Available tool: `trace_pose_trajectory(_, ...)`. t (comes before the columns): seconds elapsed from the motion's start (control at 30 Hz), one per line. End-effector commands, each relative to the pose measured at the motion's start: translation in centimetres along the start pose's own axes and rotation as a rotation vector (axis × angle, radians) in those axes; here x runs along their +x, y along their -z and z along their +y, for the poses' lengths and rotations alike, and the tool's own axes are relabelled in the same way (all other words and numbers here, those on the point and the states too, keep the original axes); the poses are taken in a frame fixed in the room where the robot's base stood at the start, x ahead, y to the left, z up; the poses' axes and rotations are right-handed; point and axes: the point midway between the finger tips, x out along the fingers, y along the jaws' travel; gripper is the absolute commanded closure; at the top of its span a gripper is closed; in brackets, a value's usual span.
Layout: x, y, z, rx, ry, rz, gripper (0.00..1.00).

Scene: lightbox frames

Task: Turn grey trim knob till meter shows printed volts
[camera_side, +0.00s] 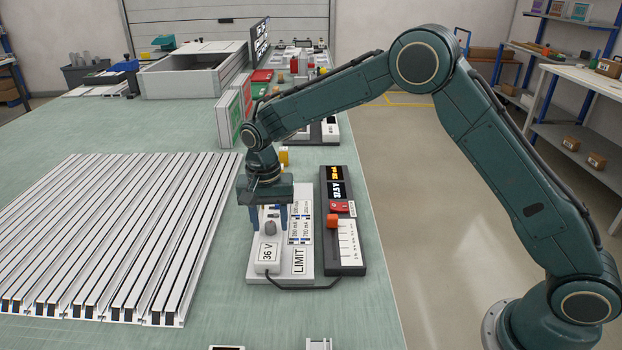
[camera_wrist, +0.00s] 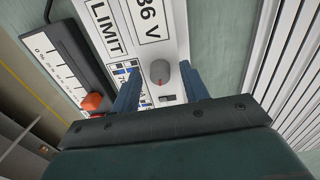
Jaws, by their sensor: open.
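The grey knob (camera_side: 270,228) stands on a white panel (camera_side: 305,262) with a printed "36 V" label (camera_side: 267,252) and a "LIMIT" label (camera_side: 299,260). In the wrist view the knob (camera_wrist: 160,72) has a short orange-red mark on its lower edge. My gripper (camera_side: 269,217) points down over the panel, open and empty. In the wrist view its fingers (camera_wrist: 159,68) lie to either side of the knob with a visible gap each side. The black meter unit (camera_side: 352,257) beside the panel has an amber display (camera_side: 337,173) and a white display (camera_side: 337,191); the white one seems to read about 12 V, not clearly legible.
An orange-red slider knob (camera_side: 332,221) and a red block (camera_side: 340,207) sit on the meter unit, close right of my gripper. A dark cable (camera_side: 300,288) joins panel and unit. Aluminium rails (camera_side: 110,230) fill the left. Boards (camera_side: 229,118) stand behind. The bench front is mostly clear.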

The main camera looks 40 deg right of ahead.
Motion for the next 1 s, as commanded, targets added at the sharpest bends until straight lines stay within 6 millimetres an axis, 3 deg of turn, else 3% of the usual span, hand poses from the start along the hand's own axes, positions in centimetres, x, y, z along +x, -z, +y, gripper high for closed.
trace_pose_trajectory(0.27, 0.12, -0.01, 0.00, 0.000, 0.000, 0.000, 0.55)
trace_pose_trajectory(0.5, 0.10, -0.01, 0.00, 0.000, 0.000, 0.000, 1.00)
trace_pose_trajectory(1.0, 0.07, -0.02, 0.01, -0.081, 0.000, 0.002, 1.00)
